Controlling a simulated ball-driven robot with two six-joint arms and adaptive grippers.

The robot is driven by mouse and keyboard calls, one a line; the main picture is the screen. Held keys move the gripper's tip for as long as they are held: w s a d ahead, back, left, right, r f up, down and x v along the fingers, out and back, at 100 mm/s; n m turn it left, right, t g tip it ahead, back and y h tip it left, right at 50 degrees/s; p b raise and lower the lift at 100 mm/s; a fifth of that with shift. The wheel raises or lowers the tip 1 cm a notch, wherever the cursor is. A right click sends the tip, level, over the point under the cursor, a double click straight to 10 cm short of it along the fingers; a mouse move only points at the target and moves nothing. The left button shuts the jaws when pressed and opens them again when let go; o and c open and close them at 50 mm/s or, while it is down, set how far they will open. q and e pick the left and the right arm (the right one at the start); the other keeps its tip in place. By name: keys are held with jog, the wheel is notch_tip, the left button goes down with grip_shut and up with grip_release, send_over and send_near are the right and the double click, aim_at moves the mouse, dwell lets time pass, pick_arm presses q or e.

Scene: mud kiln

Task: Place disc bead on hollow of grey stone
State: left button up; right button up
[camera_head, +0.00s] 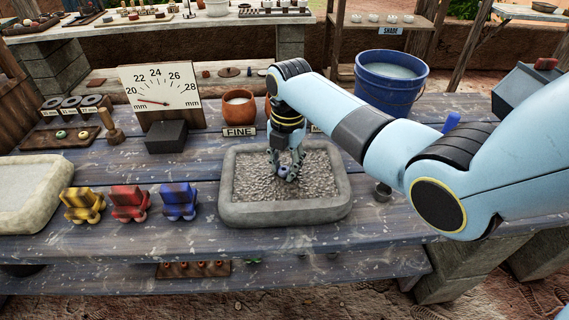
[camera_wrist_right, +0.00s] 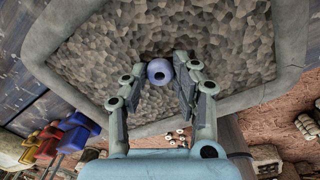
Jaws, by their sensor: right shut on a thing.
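The disc bead (camera_wrist_right: 159,72) is small and blue-violet with a dark hole, and it sits between the fingertips in the right wrist view. In the head view the bead (camera_head: 283,171) is small and partly covered by the fingers. My right gripper (camera_head: 287,168) points down and is shut on the bead; its two fingers (camera_wrist_right: 161,68) also show in the wrist view. Below is a grey stone basin (camera_head: 285,215) with a raised rim and a rough, pebbly inside. The bead is over the middle of this inside; I cannot tell whether it touches. My left gripper is not in view.
Yellow, red and blue blocks (camera_head: 130,203) stand left of the basin. A pale trough (camera_head: 40,167) is at far left. Behind are a dial board (camera_head: 160,87), a dark block (camera_head: 166,137), a clay pot (camera_head: 239,107) and a blue bucket (camera_head: 391,82).

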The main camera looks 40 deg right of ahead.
aim_at(287, 169)
jog(key=o, duration=0.8)
jog(key=shift+o, duration=0.2)
notch_tip(287, 169, up, 12)
jog(key=shift+s+d, duration=0.15)
jog(key=shift+s, duration=0.1)
jog(key=shift+r, duration=0.1)
